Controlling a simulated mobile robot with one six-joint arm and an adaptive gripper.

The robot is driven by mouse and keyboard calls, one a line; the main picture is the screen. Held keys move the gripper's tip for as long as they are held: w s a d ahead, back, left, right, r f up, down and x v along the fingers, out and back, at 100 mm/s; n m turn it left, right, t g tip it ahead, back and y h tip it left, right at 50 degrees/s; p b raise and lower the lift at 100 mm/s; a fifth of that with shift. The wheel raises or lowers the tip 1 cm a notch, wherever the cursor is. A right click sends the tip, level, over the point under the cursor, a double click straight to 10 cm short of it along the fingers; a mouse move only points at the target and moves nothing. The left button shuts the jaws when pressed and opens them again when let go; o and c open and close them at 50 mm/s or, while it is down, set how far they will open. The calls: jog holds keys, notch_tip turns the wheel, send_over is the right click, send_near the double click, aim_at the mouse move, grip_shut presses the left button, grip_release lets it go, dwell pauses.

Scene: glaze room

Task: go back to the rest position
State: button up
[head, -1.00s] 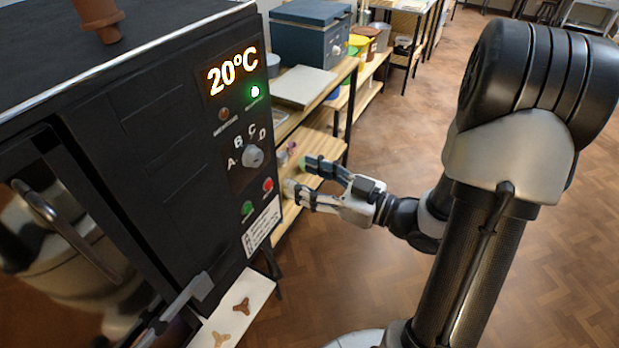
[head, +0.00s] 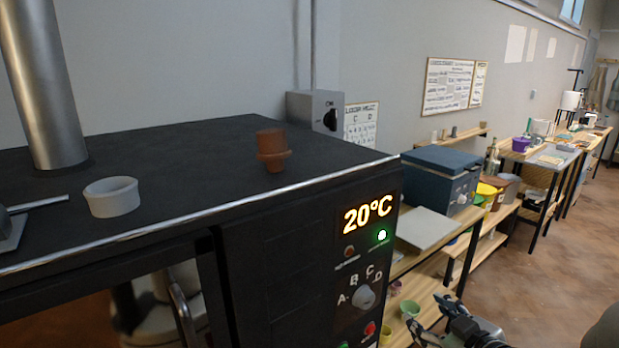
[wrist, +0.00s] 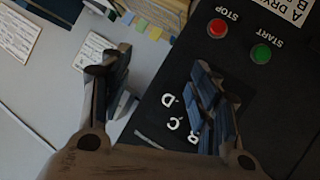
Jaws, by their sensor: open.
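My gripper (head: 452,338) shows at the bottom edge of the head view, to the right of the kiln's control panel, partly cut off. In the wrist view my gripper (wrist: 160,95) is open, its dark-padded fingers spread apart with nothing between them. Beyond the fingers in that view are the black control panel (wrist: 240,90), with a red stop button (wrist: 217,28) and a green start button (wrist: 261,54). I cannot tell how far the fingers are from the panel.
The black kiln (head: 270,290) with a 20°C display (head: 367,214) fills the left. On its top are a brown clay piece (head: 272,152) and a pale bowl (head: 111,197). Wooden shelves (head: 430,312) stand beyond it on the right. Open floor (head: 575,260) lies at far right.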

jog(key=s+d+r+m+g+h, duration=0.1)
jog(key=s+r+m+g+h, duration=0.25)
jog(key=s+r+h, duration=0.2)
jog(key=s+a+m+g+y, duration=0.1)
jog(key=s+a+g, duration=0.1)
jog(key=s+a, duration=0.4)
jog(key=s+a+f+m+g+y, duration=0.1)
jog(key=s+a, duration=0.4)
jog(key=s, duration=0.7)
jog(key=shift+s+a+m+g+y, duration=0.35)
jog(key=shift+m+g, duration=0.2)
jog(key=shift+g, duration=0.4)
jog(key=shift+w, duration=0.1)
jog(key=shift+c, duration=0.3)
